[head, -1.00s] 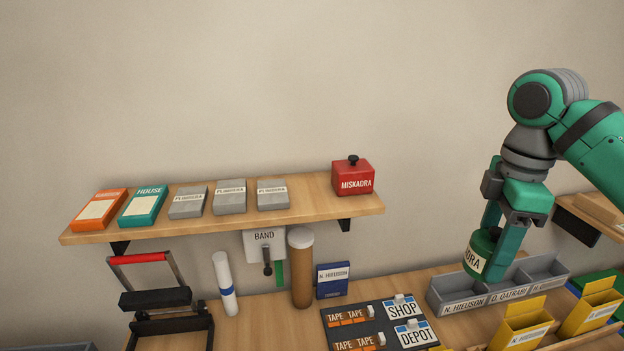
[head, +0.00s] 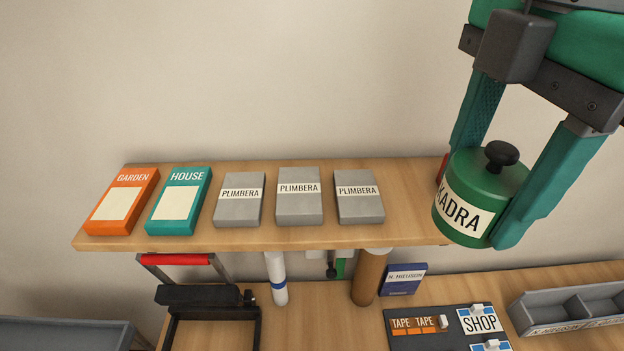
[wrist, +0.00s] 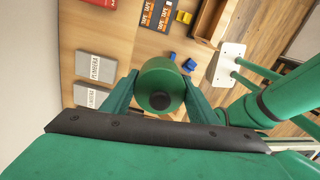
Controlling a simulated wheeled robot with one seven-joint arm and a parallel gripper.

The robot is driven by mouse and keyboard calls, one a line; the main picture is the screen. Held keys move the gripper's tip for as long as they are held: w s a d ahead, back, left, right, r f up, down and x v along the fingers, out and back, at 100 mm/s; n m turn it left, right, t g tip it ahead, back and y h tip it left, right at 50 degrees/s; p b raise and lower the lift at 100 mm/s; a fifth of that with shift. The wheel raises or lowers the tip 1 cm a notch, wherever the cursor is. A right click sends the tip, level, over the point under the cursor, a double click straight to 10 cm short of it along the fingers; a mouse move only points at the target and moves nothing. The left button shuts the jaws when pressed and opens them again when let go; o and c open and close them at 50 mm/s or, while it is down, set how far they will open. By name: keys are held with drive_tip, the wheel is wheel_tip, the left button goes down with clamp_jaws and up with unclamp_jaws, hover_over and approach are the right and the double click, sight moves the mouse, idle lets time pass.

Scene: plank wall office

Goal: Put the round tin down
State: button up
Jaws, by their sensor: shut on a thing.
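My gripper (head: 515,160) is shut on a green round tin (head: 510,190) with a black knob and a white label ending in "KADRA". It holds the tin upright in front of the right end of the wall shelf (head: 400,218). In the wrist view the tin (wrist: 160,76) sits between the two green fingers, with its knob towards the camera. A red box in the wrist view (wrist: 100,2) is cut off at the top edge. In the head view the tin and gripper hide nearly all of it.
The shelf holds an orange GARDEN box (head: 122,200), a teal HOUSE box (head: 179,200) and grey PLIMBERA boxes (head: 299,205). The shelf is bare between the right grey box and the tin. Below are a brown tube (head: 369,277), a blue box (head: 403,279) and a grey divided bin (head: 570,305).

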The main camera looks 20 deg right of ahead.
drive_tip(key=shift+w, duration=0.1)
drive_tip(key=w+d+f, duration=0.1)
drive_tip(key=w+f, duration=0.2)
drive_tip(key=w+d+f, duration=0.2)
drive_tip(key=w, duration=0.2)
drive_tip(key=w+d+f, duration=0.2)
drive_tip(key=w+f, duration=0.1)
drive_tip(key=w, duration=0.1)
drive_tip(key=shift+w+d+f, duration=0.2)
drive_tip(key=shift+d+f, duration=0.05)
drive_tip(key=shift+f, duration=0.05)
drive_tip(key=shift+w+d+f, duration=0.2)
drive_tip(key=shift+w+f, duration=0.25)
drive_tip(key=shift+f, duration=0.1)
drive_tip(key=shift+w+f, duration=0.1)
drive_tip(key=shift+f, duration=1.55)
drive_tip(key=o, duration=1.3)
drive_tip(key=shift+f, duration=0.1)
